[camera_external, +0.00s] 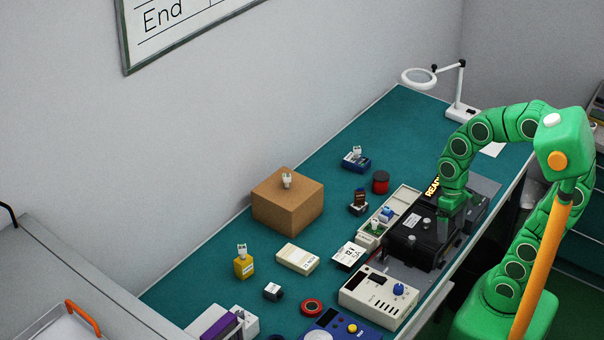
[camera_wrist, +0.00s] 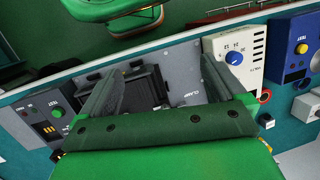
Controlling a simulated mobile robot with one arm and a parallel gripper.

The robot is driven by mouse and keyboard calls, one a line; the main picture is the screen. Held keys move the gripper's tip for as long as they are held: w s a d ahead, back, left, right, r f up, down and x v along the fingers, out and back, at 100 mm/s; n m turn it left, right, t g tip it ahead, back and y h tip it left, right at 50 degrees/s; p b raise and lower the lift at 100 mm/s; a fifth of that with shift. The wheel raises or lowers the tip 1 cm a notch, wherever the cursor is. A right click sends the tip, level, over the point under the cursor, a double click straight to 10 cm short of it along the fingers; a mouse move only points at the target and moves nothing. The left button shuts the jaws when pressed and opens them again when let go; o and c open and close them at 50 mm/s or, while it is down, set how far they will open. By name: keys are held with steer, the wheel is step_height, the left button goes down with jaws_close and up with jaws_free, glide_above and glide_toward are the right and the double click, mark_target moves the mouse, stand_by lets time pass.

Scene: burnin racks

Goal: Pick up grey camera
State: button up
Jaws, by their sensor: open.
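A small dark grey block with a pale top (camera_external: 273,291), possibly the grey camera, sits on the green bench mat left of a red ring. A small dark block (camera_wrist: 266,121) beside the red ring at the right of the wrist view looks like the same thing. My gripper (camera_external: 453,213) is over the black test fixture (camera_external: 420,243), well to the right of that block. In the wrist view my gripper (camera_wrist: 165,85) has its two fingers spread, with the dark fixture and its grey clamp plate visible between them. Nothing is held.
A white box with a blue knob (camera_external: 375,300) and a blue panel (camera_external: 335,325) stand at the bench's front. A cardboard box (camera_external: 287,203), a yellow block (camera_external: 243,267) and a red ring (camera_external: 311,307) are on the mat. A magnifier lamp (camera_external: 458,95) stands at the back.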

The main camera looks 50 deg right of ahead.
steer(key=w+a+f+m+g+y, duration=0.1)
steer(key=w+a+m+y, duration=0.25)
steer(key=w+a, duration=0.8)
steer(key=m+y, duration=0.7)
steer(key=m, duration=0.1)
glide_above(276, 289)
steer(key=s+d, duration=0.7)
steer(key=d, duration=0.1)
step_height(276, 289, down, 8)
steer(key=f, duration=0.1)
steer(key=w+a+f+m, duration=0.1)
steer(key=w+f, duration=0.1)
steer(key=w+a+f+m+t, duration=0.1)
steer(key=w+f+m, duration=0.1)
steer(key=w, duration=0.1)
steer(key=w+f+m+y, duration=0.1)
steer(key=w+f, duration=0.2)
steer(key=shift+a+t, duration=0.4)
steer(key=shift+x, duration=3.9)
steer(key=shift+s, duration=0.1)
steer(key=shift+c, duration=0.3)
steer(key=c, duration=1)
steer(key=shift+r, duration=0.1)
